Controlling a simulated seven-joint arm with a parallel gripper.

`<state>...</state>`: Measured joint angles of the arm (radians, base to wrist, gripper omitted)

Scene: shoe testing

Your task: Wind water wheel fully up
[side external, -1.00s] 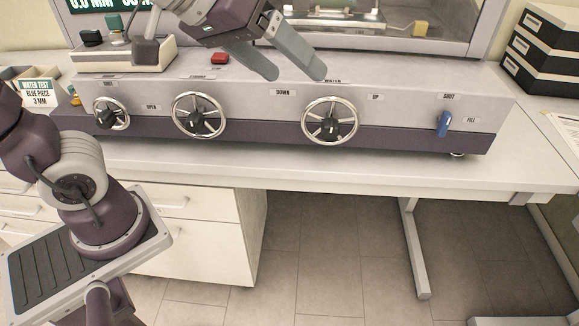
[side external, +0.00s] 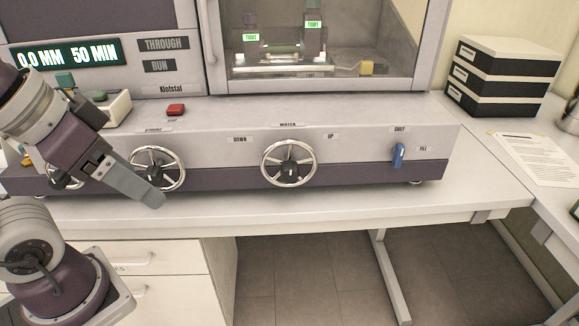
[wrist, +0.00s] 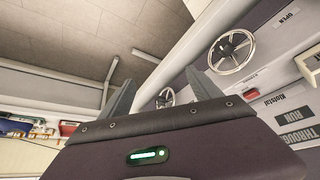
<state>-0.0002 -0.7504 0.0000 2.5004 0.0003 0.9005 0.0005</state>
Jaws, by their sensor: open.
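The water wheel (side external: 289,162) is a chrome spoked handwheel with a dark hub on the machine's front, between the DOWN (side external: 240,140) and UP (side external: 331,136) labels. My gripper (side external: 150,190) is left of it in the side view, near the middle handwheel (side external: 157,168), fingers pointing down and right. One finger mostly hides the other there. In the wrist view my gripper (wrist: 163,83) has its fingers spread with nothing held between them. A wheel (wrist: 165,98), apparently the water wheel, shows in the gap, some way beyond.
A left handwheel (side external: 66,176) is partly hidden by my arm. A blue lever (side external: 398,155) sits right of the water wheel and a red button (side external: 176,109) is on the ledge. The bench strip (side external: 330,208) before the machine is clear. Black boxes (side external: 503,78) stand at right.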

